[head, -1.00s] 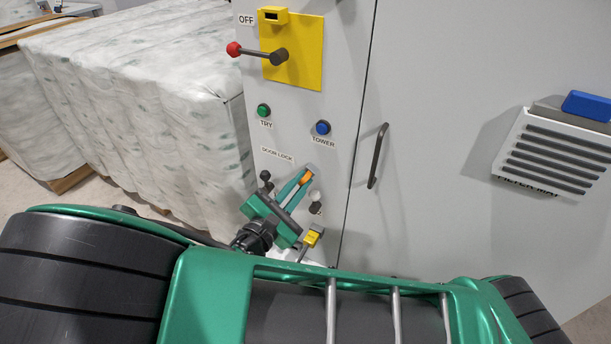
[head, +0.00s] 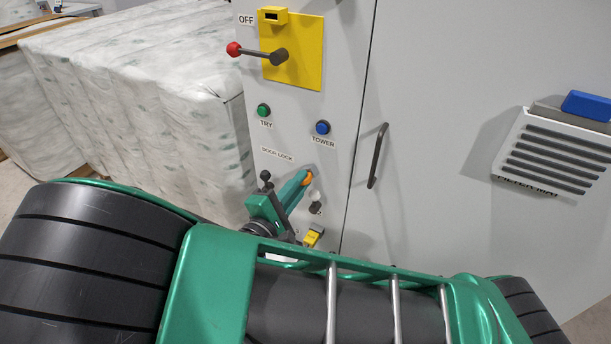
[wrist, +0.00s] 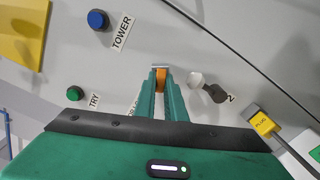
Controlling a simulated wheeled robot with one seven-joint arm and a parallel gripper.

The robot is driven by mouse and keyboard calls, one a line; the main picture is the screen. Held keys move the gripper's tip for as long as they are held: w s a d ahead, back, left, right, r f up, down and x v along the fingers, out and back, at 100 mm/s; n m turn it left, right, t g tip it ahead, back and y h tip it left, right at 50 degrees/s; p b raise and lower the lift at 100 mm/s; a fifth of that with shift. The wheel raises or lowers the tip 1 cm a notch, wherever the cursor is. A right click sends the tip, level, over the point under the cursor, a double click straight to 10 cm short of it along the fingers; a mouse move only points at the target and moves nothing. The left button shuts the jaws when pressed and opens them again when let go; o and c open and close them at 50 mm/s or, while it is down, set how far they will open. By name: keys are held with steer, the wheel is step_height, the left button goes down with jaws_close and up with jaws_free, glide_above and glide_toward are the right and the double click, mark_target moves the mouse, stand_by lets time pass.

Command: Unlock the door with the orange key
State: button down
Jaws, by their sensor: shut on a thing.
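My gripper (head: 301,184) is shut on the orange key (head: 308,178) at the grey cabinet panel, just right of the DOOR LOCK label (head: 277,154). The wrist view shows the orange key (wrist: 161,80) between my green fingertips, close against the panel. The fingers hide most of the key, and I cannot tell whether it sits in the lock. The cabinet door (head: 450,80) is closed, with a dark vertical handle (head: 378,155) right of the seam.
Above are a green TRY button (head: 263,110), a blue TOWER button (head: 323,127) and a red-knobbed lever (head: 257,52) beside OFF. A dark knob (wrist: 214,93) and a yellow tag (wrist: 263,123) are close right of my fingers. Wrapped bales (head: 140,85) stand left.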

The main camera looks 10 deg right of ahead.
steer(key=shift+m, duration=0.8)
steer(key=m, duration=0.3)
steer(key=c, duration=1.7)
jaws_free()
steer(key=shift+c, duration=0.2)
